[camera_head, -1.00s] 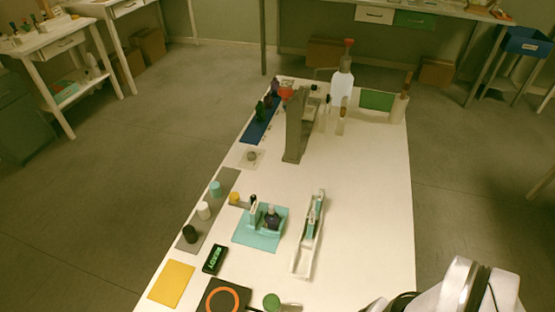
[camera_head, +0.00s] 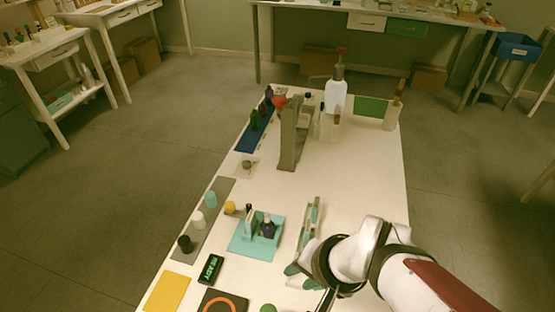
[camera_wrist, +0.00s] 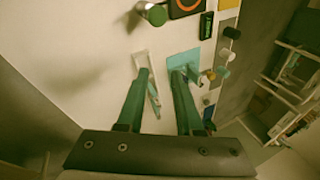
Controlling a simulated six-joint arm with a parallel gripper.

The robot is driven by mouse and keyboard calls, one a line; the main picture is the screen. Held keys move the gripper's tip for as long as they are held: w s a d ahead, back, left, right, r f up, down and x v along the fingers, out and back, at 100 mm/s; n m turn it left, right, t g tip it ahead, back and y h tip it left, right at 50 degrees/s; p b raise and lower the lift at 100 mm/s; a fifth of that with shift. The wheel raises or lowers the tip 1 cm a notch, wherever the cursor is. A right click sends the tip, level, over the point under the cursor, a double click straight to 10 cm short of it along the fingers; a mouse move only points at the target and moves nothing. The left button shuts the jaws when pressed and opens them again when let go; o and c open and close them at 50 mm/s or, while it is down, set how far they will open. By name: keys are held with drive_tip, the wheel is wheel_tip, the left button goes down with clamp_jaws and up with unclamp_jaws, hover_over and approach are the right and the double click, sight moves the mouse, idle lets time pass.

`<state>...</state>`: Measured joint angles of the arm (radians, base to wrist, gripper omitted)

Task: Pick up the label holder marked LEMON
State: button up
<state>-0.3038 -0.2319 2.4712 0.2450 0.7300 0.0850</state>
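No LEMON marking can be read in any view. A narrow white tray (camera_head: 303,240) holds slim teal-and-white pieces that may be label holders; my arm hides its near part. The tray also shows in the wrist view (camera_wrist: 140,60), partly behind my left finger. My gripper (camera_wrist: 160,73) is open and empty, with its two green fingers apart, above the table between the tray and a teal mat. In the head view my gripper (camera_head: 300,275) is over the tray's near end.
The teal mat (camera_head: 246,248) carries a small dark bottle (camera_head: 267,226) and a holder. Coloured caps stand on a grey strip (camera_head: 222,190) at left. A black READY display (camera_head: 210,268) and yellow pad (camera_head: 167,292) lie nearer. A grey stand (camera_head: 290,140) rises at the back.

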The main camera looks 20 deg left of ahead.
drive_tip(key=w+a+f+t, duration=0.2)
drive_tip(key=w+a+f, duration=0.15)
drive_tip(key=a, duration=0.25)
drive_tip(key=w+a+f+t, duration=0.1)
drive_tip(key=w+a+f, duration=0.1)
drive_tip(key=w+a, duration=0.3)
drive_tip(key=n+t+h, duration=0.3)
drive_tip(key=t+h, duration=0.1)
drive_tip(key=t, duration=0.5)
approach(247, 224)
drive_tip(key=x, duration=1.2)
drive_tip(key=shift+w, duration=0.2)
clamp_jaws()
